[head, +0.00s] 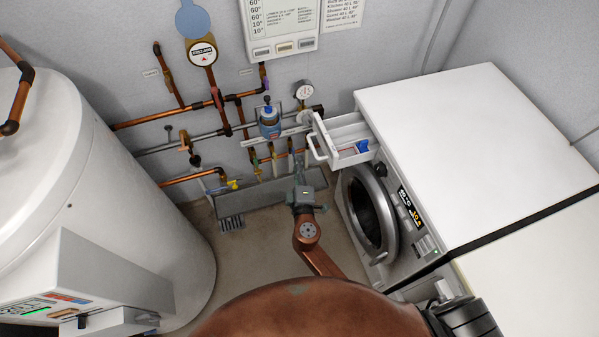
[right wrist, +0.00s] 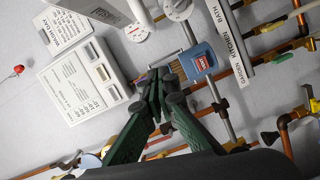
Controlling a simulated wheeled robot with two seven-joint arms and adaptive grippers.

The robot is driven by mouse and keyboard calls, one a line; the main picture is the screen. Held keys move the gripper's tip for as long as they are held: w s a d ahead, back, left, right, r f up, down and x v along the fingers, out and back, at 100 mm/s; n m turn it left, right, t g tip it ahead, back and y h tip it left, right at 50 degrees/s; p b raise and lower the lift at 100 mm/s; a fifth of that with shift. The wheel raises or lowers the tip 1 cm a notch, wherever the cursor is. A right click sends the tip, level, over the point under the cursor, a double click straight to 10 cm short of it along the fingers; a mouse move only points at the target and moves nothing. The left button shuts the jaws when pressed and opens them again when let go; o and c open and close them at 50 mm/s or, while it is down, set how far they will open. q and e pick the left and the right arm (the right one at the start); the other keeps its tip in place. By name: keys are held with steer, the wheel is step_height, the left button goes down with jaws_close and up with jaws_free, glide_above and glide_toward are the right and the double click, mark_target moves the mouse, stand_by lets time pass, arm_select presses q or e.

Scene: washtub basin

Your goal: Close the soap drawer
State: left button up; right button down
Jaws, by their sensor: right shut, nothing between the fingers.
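The soap drawer (head: 347,130) is a white tray pulled out from the upper left front of the white washing machine (head: 470,130). It has a looped handle (head: 316,150) at its left end and a blue piece (head: 362,146) inside. My right gripper (head: 299,168) is in the middle of the head view, left of and lower than the drawer handle in the picture, and looks apart from it. In the right wrist view its dark green fingers (right wrist: 166,84) meet at the tips, shut and empty, in front of the wall pipes. The drawer is not recognisable there. My left gripper is not in view.
The round washer door (head: 370,213) is below the drawer. Copper pipes (head: 160,120), a blue meter (head: 269,122) and a gauge (head: 303,90) line the wall behind. A large white tank (head: 110,200) stands left. Some floor (head: 265,235) is free between tank and washer.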

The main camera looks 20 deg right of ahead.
mark_target(342, 148)
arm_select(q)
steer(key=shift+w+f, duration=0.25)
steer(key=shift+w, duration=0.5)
arm_select(e)
steer(key=w+d, duration=0.1)
steer(key=d, duration=0.1)
steer(key=w+d+f, duration=0.1)
steer(key=w+d, duration=0.1)
steer(key=shift+w+d, duration=0.2)
steer(key=shift+d, duration=0.05)
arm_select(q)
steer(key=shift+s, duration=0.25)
arm_select(e)
steer(key=shift+d, duration=0.15)
arm_select(q)
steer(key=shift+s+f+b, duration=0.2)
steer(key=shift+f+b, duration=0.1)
steer(key=shift+b, duration=0.2)
arm_select(e)
steer(key=d, duration=1.2)
steer(key=shift+w+d, duration=0.2)
steer(key=shift+d, duration=0.05)
